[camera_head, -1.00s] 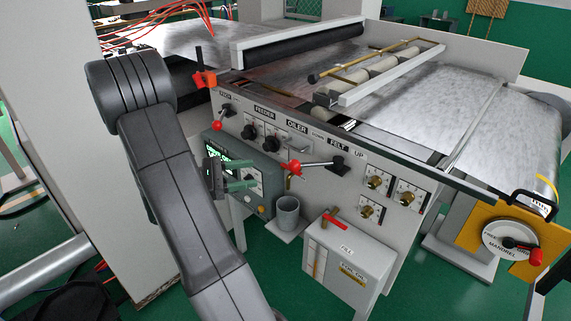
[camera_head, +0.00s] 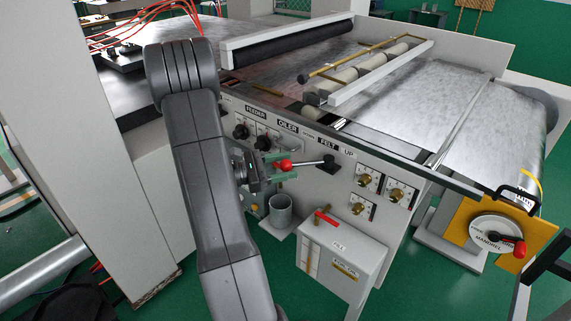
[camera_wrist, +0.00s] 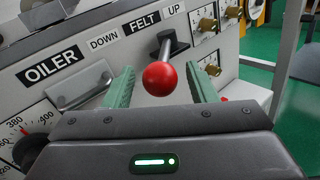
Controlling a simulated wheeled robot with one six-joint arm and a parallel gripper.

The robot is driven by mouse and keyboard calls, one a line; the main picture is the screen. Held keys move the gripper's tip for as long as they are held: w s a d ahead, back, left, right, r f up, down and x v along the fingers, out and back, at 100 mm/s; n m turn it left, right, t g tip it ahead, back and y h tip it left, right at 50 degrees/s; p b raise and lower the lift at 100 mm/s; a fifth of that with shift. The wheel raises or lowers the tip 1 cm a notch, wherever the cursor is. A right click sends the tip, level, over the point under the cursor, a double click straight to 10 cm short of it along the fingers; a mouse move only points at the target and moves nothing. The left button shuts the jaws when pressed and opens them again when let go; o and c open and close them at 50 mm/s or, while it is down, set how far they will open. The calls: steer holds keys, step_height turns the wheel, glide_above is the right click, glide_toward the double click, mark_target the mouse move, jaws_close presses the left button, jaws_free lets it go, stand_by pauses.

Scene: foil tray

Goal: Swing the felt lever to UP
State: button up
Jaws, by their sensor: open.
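The felt lever has a black pivot (camera_head: 329,162) on the machine's front panel and a metal rod ending in a red ball knob (camera_head: 285,165). In the head view the rod points left, on the DOWN side, away from the UP label (camera_head: 348,152). In the wrist view the red ball (camera_wrist: 160,78) points toward the camera, below the FELT sign (camera_wrist: 145,24). My gripper (camera_head: 277,168) is at the knob. Its green fingers are open, one on each side of the ball, with visible gaps in the wrist view. My arm hides part of the panel's left.
The OILER plate (camera_wrist: 51,65) and a dial are left of the knob. Brass knobs (camera_head: 362,181) sit right of the pivot. A grey cup (camera_head: 280,212) and a white box (camera_head: 342,252) stand below. The UP side of the panel looks clear near the lever.

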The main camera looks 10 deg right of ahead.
steer(key=shift+d, duration=0.3)
jaws_close()
steer(key=shift+s, duration=0.1)
